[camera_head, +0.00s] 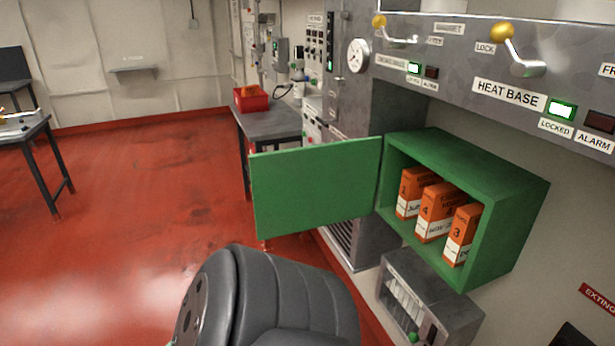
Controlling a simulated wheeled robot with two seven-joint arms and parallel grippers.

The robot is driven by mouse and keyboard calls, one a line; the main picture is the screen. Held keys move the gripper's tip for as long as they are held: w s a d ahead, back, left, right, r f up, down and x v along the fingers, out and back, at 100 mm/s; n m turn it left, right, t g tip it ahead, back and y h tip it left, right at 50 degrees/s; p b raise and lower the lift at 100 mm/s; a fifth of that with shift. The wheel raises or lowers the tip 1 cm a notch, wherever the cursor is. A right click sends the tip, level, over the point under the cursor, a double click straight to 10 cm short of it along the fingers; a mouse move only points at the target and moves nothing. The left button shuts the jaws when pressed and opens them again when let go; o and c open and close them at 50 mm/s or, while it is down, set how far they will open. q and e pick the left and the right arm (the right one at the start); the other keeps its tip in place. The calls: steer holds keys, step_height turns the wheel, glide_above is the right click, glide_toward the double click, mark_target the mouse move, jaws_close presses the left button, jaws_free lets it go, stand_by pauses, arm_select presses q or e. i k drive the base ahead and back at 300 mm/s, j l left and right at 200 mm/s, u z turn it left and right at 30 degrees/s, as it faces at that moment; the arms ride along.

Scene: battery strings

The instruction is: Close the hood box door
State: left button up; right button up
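The green hood box (528,196) is mounted on the wall at the right. Its door (315,188) is a flat green panel, swung wide open and standing out to the left of the box. Inside the box stand three orange and white cartons: one at the left (413,181), one in the middle (433,203) and one at the right (459,240). Neither of my gripper's fingers shows. A dark grey rounded part of my own body fills the bottom centre, below the door; I cannot tell whether it touches anything.
A grey unit (450,316) with a clear front is below the box. Above is a panel with yellow-knobbed levers (520,55) and a gauge (357,56). A grey table (270,122) with a red bin (250,98) stands behind the door. Open red floor (140,200) lies left.

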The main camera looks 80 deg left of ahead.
mark_target(302, 188)
steer(key=j, duration=0.55)
steer(key=k+j, duration=0.1)
steer(key=j, duration=0.4)
steer(key=j+z, duration=0.1)
steer(key=j, duration=0.45)
steer(key=k+j, duration=0.15)
steer(key=j, duration=0.9)
steer(key=k+j+z, duration=0.1)
steer(key=j, duration=0.4)
steer(key=k+j, duration=0.15)
steer(key=j, duration=0.4)
steer(key=k+j, duration=0.1)
steer(key=j, duration=0.4)
